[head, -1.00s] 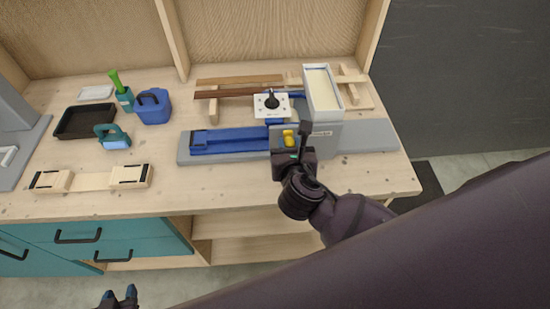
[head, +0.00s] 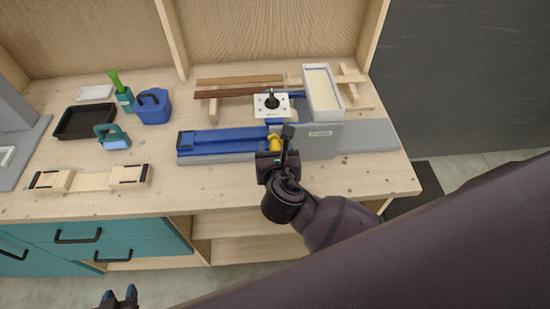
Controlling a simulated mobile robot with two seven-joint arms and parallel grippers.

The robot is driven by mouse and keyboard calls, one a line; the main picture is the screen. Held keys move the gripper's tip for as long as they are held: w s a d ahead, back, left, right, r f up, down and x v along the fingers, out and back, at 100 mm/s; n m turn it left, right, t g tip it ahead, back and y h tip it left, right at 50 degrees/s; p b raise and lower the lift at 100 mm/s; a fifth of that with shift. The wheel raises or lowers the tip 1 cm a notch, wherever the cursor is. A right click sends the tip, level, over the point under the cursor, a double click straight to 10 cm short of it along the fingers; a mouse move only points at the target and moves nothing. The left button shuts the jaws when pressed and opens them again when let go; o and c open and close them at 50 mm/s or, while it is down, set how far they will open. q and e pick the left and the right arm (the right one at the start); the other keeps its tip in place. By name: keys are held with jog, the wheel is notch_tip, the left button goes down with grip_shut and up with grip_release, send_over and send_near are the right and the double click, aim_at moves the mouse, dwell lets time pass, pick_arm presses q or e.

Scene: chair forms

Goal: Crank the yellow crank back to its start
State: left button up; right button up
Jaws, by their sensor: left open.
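The yellow crank (head: 274,143) shows as a small yellow part at the front of the grey machine (head: 318,144). My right gripper (head: 276,150) is at the crank from the front, its dark fingers on either side of the yellow part and closed on it; they hide much of it. A blue slide (head: 222,141) lies along the machine's grey bed, left of the crank. My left gripper (head: 120,298) is open and empty at the bottom left, in front of the bench and well away from the machine.
A white-topped hopper (head: 321,90) and a white plate with a black knob (head: 271,105) stand behind the crank. Wooden strips (head: 240,80) lie at the back. A black tray (head: 86,121), a blue container (head: 153,106) and a teal tool (head: 114,137) stand left. The front centre of the bench is clear.

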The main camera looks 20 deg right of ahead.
jog(key=shift+o, duration=0.7)
jog(key=s+a, duration=0.2)
jog(key=s, duration=0.5)
jog(key=shift+s, duration=0.4)
jog(key=shift+a, duration=0.1)
